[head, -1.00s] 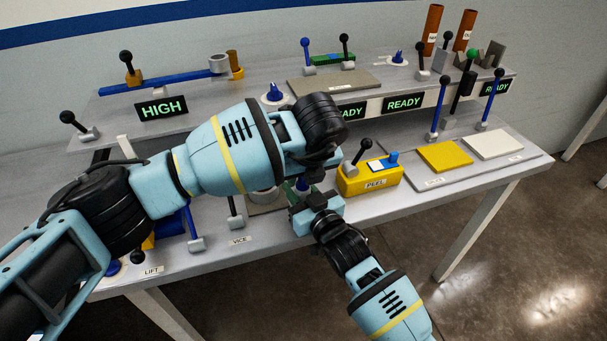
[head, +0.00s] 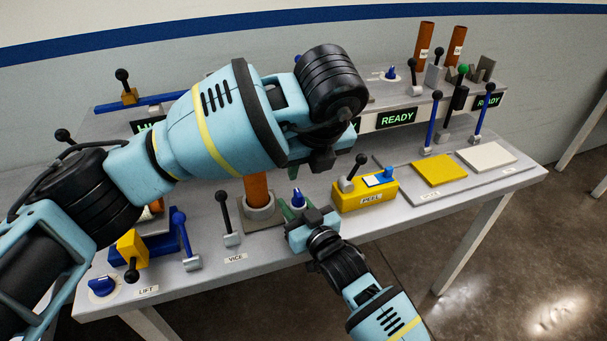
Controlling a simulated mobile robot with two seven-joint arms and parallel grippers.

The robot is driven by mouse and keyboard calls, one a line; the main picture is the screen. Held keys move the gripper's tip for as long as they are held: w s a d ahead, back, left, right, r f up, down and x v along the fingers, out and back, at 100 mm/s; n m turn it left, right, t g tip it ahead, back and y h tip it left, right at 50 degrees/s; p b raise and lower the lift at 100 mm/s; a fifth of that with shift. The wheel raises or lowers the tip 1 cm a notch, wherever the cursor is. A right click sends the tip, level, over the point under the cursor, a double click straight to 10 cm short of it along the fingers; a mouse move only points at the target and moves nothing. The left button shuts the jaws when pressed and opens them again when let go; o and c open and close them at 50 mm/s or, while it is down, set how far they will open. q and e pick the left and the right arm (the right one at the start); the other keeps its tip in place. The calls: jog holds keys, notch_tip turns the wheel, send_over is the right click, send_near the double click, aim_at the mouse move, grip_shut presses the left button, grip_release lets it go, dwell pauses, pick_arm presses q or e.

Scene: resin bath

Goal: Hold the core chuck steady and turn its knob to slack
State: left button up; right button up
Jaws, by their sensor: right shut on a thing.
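The core chuck (head: 285,211), a small green body, stands at the front of the bench, partly hidden by my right gripper. Its blue pointed knob (head: 298,198) shows on top. My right gripper (head: 301,224) is shut on the chuck from the front. My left gripper (head: 322,160) hangs above and slightly right of the knob, apart from it; its fingers are dark and small, so I cannot tell whether they are open. A brown tube (head: 257,188) stands upright in a grey collar (head: 260,210) just left of the chuck.
A yellow PEEL box (head: 365,197) with a lever stands close to the right. The VICE lever (head: 226,215) stands to the left, with blue and yellow LIFT parts (head: 132,247) further left. Yellow (head: 440,170) and white (head: 487,157) pads lie on the right.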

pick_arm(q)
jog(key=shift+s+r, duration=0.15)
jog(key=shift+r, duration=0.2)
pick_arm(e)
jog(key=o, duration=1.2)
